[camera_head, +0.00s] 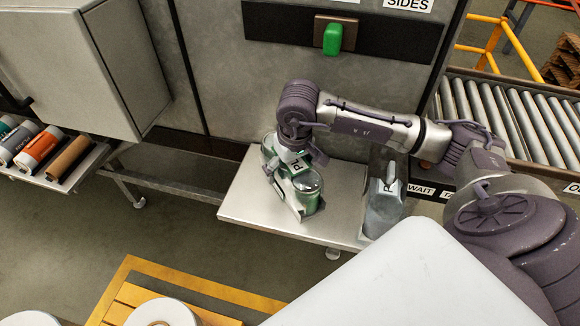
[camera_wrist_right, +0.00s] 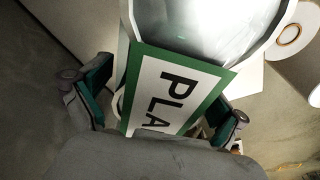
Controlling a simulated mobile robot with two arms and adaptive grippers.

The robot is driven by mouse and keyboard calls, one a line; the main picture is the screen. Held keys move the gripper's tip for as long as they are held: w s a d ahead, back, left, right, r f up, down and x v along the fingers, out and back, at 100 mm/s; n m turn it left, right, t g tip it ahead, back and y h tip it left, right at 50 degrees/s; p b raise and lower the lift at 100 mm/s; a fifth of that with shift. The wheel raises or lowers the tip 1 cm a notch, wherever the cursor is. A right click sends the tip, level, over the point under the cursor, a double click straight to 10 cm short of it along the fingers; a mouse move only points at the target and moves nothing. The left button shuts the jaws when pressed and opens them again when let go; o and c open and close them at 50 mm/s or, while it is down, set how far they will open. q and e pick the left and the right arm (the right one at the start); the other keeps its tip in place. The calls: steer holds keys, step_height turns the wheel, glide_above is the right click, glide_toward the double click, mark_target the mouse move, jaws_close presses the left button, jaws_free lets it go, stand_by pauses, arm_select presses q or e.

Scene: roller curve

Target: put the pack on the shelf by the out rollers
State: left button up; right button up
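In the right wrist view the pack's label (camera_wrist_right: 172,88), reading "PLA", lies below a large clear jar top. My right gripper (camera_head: 290,165) is down at the pack. In the right wrist view its two fingers (camera_wrist_right: 163,108) are wide apart, one on each side of the label; firm contact is not visible. My left gripper is not in view. The out rollers (camera_head: 520,112) are at the right.
A grey container (camera_head: 384,206) stands at the plate's right end, near a "WAIT" sign (camera_head: 420,189). A green button (camera_head: 332,39) is on the machine wall. A rack with several rolls (camera_head: 40,147) is at the left. A yellow frame (camera_head: 200,292) is on the floor.

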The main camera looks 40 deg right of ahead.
steer(key=shift+r, duration=0.1)
steer(key=r, duration=0.4)
steer(key=s+r+b, duration=0.1)
steer(key=r, duration=0.3)
steer(key=r+b, duration=0.1)
steer(key=r, duration=0.3)
steer(key=shift+s, duration=0.35)
steer(key=shift+f, duration=0.1)
